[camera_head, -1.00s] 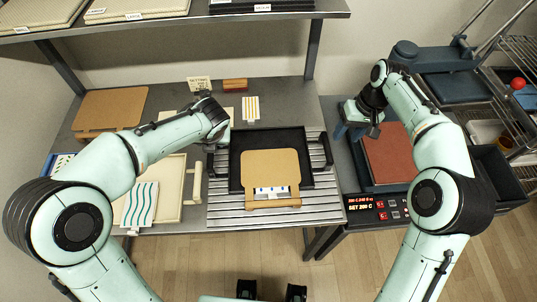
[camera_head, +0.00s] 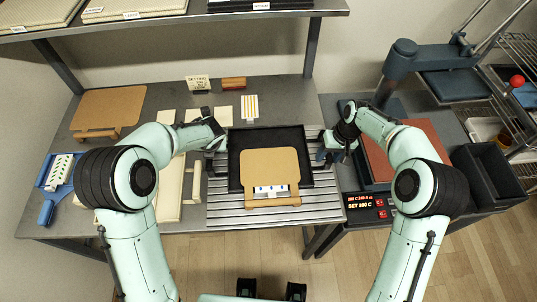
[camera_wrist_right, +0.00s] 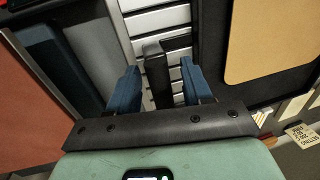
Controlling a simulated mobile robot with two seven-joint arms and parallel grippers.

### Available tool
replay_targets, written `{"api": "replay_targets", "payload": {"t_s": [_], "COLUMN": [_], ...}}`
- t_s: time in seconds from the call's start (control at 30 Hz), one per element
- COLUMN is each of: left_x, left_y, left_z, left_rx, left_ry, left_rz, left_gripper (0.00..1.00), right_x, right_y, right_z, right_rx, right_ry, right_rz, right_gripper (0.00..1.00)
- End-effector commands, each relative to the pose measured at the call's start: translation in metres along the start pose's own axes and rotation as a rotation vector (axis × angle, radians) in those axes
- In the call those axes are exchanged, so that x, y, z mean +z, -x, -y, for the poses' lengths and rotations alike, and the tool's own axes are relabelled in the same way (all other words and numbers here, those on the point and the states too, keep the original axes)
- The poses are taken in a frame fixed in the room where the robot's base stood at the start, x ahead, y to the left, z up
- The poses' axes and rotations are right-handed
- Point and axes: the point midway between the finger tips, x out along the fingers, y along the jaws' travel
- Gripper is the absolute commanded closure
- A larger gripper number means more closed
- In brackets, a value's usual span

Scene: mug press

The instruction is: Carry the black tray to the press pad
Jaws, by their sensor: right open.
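The black tray (camera_head: 236,178) lies on a slatted metal rack at the middle of the table, with a tan board (camera_head: 268,165) on it. The red-brown press pad (camera_head: 430,132) is to the right, partly behind my right arm. My right gripper (camera_head: 330,157) is at the tray's right end. In the right wrist view, my open right gripper (camera_wrist_right: 160,88) has its blue fingers either side of the tray's black handle (camera_wrist_right: 153,62), with gaps. My left gripper (camera_head: 215,145) is at the tray's left end; its fingers are too small to read.
The blue press head (camera_head: 455,85) stands raised at the back right. A control panel (camera_head: 370,205) is at the front edge beside the pad. A dark bin (camera_head: 490,175) is at far right. A shelf (camera_head: 190,20) overhangs the back.

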Motion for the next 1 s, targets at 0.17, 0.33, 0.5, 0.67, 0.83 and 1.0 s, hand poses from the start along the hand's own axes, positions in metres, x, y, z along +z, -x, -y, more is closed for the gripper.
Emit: {"api": "replay_targets", "payload": {"t_s": [0.17,0.33,0.5,0.67,0.83,1.0], "left_x": [0.0,0.0,0.0,0.0,0.002,0.013], "left_y": [-0.003,-0.002,-0.002,-0.002,0.001,0.011], "left_z": [0.0,0.0,0.0,0.0,0.0,-0.002], "left_rx": [0.0,0.0,0.0,0.0,-0.001,-0.002], "left_ry": [0.0,0.0,0.0,0.0,0.001,0.003], "left_rz": [0.0,0.0,0.0,0.0,0.003,0.011], "left_gripper": [0.47,0.54,1.0,1.0,1.0,1.0], "right_x": [0.0,0.0,0.0,0.0,-0.002,-0.007], "right_y": [-0.002,-0.002,-0.002,-0.002,0.002,0.016], "right_z": [0.0,0.0,0.0,0.0,0.001,0.003], "right_rx": [0.0,0.0,0.0,-0.001,-0.002,-0.001], "right_ry": [-0.001,-0.001,-0.001,-0.001,-0.001,0.0], "right_rz": [-0.001,-0.001,-0.001,-0.001,-0.004,-0.013], "right_gripper": [0.5,0.57,1.0,1.0,1.0,1.0]}}
